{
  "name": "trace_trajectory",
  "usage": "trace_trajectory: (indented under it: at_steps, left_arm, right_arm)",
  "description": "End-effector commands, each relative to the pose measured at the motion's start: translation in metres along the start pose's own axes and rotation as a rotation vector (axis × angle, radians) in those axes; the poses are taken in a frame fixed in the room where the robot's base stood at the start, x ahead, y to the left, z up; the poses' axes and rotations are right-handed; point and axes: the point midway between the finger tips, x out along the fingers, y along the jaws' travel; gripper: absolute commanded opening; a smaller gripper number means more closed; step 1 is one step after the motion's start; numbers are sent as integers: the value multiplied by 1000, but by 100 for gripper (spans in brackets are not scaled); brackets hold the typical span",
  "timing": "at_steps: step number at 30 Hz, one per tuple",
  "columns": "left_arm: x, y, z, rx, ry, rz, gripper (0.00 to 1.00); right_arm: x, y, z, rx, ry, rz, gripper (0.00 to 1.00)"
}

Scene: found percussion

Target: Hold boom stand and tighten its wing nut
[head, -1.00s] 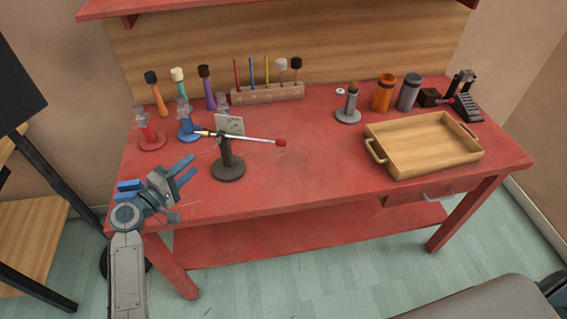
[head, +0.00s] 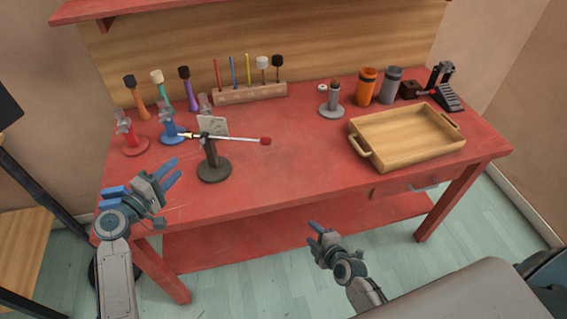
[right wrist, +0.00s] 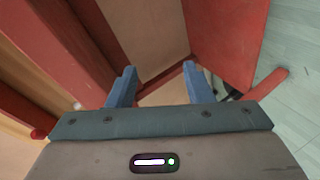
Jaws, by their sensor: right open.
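The boom stand (head: 211,158) stands upright on the left part of the red table, on a round dark base. Its thin boom lies nearly level and ends in a red tip (head: 265,141) at the right. A grey plate (head: 213,126) shows behind its top; I cannot make out the wing nut. My left gripper (head: 172,174) is open and empty, left of the stand and apart from it, near the table's left front. My right gripper (head: 319,232) is open and empty in front of the table's front edge. Its blue fingers (right wrist: 160,88) are spread in the right wrist view.
A red stand (head: 130,139) and a blue stand (head: 172,132) are left of the boom stand. A wooden tray (head: 408,136) lies at the right. A stick rack (head: 250,94), orange cup (head: 366,87) and pedal (head: 446,90) line the back. The table's middle is clear.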

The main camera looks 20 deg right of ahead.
Motion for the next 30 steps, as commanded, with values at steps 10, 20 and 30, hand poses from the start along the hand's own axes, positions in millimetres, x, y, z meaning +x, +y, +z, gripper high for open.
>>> trace_trajectory:
  at_steps: [10,20,30]
  left_arm:
    - [0,0,0,0,0,0,36]
    - [0,0,0,0,0,0,36]
    - [0,0,0,0,0,0,36]
  right_arm:
    - [-15,176,-88,-342,111,326,46]
    - [-15,248,-136,-347,161,427,46]
    - [24,268,-148,-346,164,430,46]
